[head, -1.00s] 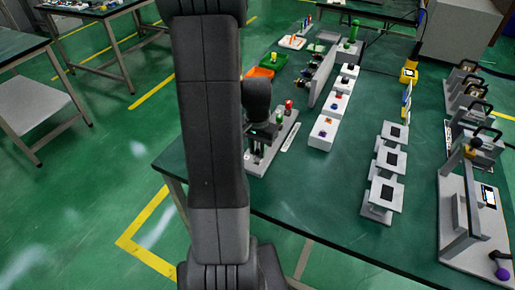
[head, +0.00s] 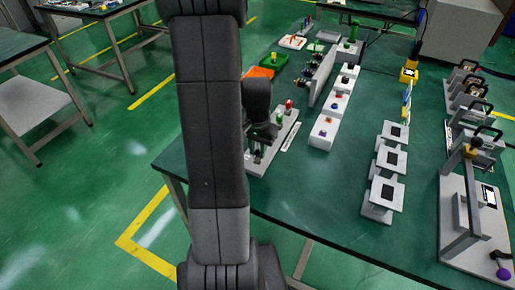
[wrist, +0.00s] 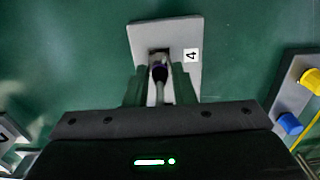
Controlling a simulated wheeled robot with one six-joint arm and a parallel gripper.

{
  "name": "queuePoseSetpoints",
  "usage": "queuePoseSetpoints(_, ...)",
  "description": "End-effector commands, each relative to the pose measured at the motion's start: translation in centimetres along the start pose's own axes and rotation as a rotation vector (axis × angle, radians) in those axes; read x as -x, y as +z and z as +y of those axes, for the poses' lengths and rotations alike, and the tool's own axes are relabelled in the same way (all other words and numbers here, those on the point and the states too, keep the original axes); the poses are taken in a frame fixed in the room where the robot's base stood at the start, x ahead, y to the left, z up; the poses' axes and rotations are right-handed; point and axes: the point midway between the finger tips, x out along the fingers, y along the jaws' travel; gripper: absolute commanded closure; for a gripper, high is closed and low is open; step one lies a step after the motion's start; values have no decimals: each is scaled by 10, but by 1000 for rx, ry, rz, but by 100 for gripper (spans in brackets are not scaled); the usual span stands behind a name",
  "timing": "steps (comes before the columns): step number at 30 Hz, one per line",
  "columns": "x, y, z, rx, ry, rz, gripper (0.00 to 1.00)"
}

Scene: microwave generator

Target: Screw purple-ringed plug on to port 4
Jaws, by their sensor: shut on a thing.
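In the wrist view a light grey plate with a "4" label (wrist: 192,55) lies ahead of my gripper (wrist: 159,88). My gripper is shut on the purple-ringed plug (wrist: 159,72), whose grey stem runs back between the two dark green fingers. The plug's front end lines up with a dark port (wrist: 159,52) on the plate. It overlaps the port in the picture, and I cannot tell whether the plug is seated.
In the wrist view another grey block with a yellow knob (wrist: 310,80) and a blue knob (wrist: 290,124) stands at the right. In the head view the green table (head: 310,205) carries white boxes (head: 323,132) and square-topped stands (head: 387,193); its front middle is clear.

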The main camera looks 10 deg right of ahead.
Motion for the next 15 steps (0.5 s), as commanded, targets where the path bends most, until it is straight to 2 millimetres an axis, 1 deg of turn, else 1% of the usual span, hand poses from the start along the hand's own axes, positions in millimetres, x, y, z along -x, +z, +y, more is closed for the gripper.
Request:
queuePoseSetpoints(11,-9,0,0,0,0,0,100)
queuePoseSetpoints(12,-8,0,0,0,0,0,69)
queuePoseSetpoints(15,-8,0,0,0,0,0,52)
